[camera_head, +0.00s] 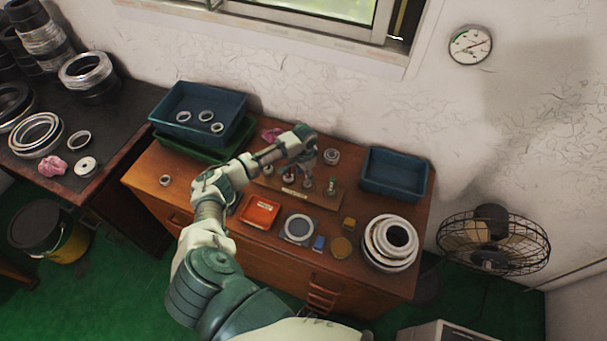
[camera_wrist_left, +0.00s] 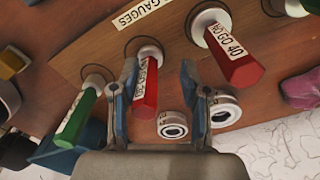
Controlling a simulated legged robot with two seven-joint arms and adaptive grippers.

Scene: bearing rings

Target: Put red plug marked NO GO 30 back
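The wooden gauge board (camera_head: 326,197) lies on the workbench and shows its GAUGES label in the left wrist view (camera_wrist_left: 100,45). A red plug (camera_wrist_left: 146,86) with partly readable lettering, apparently "NO GO 30", stands on the board, its pale end at a ring-edged hole. My left gripper (camera_wrist_left: 155,92) is open around this plug, with a clear gap to the right finger; it also shows above the board in the head view (camera_head: 308,158). Another red plug (camera_wrist_left: 234,58) reads "GO 40" in its visible part. A green plug (camera_wrist_left: 74,125) stands to the left. My right gripper is out of view.
Two small rings (camera_wrist_left: 173,125) (camera_wrist_left: 224,112) sit behind the fingers. An orange tray (camera_head: 260,212), a large ring (camera_head: 299,229) and stacked rings (camera_head: 390,242) occupy the bench front. Blue bins stand at back left (camera_head: 200,107) and right (camera_head: 394,172).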

